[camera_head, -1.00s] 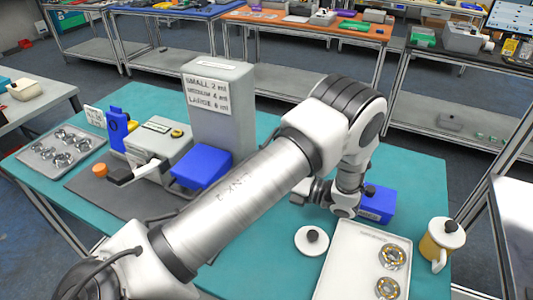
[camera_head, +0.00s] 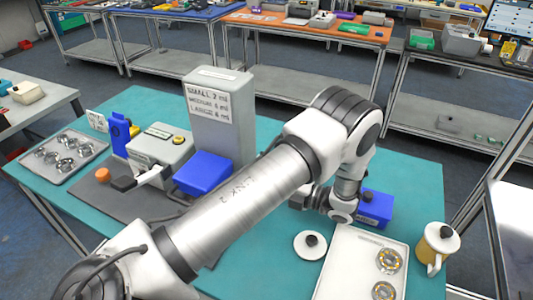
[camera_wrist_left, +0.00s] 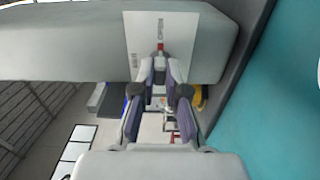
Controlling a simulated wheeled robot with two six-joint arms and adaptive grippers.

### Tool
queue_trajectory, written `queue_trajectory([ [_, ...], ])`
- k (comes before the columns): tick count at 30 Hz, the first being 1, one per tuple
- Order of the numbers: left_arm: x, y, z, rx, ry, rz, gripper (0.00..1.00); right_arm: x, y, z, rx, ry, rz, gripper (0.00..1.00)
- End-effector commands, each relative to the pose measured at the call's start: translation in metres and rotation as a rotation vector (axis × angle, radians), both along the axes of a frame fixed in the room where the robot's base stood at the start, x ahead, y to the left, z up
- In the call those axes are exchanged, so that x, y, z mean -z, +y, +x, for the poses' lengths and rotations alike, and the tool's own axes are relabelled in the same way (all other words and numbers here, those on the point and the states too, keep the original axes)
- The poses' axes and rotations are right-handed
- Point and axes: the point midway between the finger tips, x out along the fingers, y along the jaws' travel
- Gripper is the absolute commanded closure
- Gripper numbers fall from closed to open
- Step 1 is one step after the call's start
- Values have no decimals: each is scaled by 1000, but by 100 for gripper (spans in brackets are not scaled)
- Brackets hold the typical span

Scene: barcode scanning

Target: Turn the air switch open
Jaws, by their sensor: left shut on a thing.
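The air switch shows in the left wrist view as a small red lever (camera_wrist_left: 160,47) on a white labelled plate (camera_wrist_left: 143,35). The plate is on the side of a grey housing (camera_wrist_left: 60,45). My left gripper (camera_wrist_left: 160,66) has its fingertips closed together at the red lever, shut on it. In the head view my left arm reaches across the table, and the left gripper (camera_head: 300,197) points left toward the grey tower (camera_head: 219,125). The forearm hides the lever and the tower's lower right side there. My right gripper is not in view.
A blue box (camera_head: 375,208) stands just right of my left wrist.

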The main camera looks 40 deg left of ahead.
Motion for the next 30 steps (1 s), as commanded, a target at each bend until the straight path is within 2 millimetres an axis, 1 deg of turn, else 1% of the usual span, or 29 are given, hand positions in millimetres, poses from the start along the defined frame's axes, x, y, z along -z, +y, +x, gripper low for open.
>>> queue_trajectory([
  [8, 2, 0, -1, -3, 4, -3, 100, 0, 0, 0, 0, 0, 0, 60],
  [9, 2, 0, -1, -3, 4, -3, 81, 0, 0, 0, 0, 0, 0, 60],
  [10, 2, 0, -1, -2, 4, -2, 70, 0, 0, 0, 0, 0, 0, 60],
  [11, 2, 0, -1, -2, 4, -2, 62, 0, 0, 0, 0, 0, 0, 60],
  [19, 1, 0, 0, -1, 1, 0, 62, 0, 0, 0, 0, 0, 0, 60],
  [22, 0, -5, 2, 2, 0, 0, 62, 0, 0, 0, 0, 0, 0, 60],
  [26, 1, -26, 9, 4, -2, 1, 62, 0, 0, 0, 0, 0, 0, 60],
  [30, 2, -61, 19, 4, -1, -1, 62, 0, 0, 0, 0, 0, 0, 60],
])
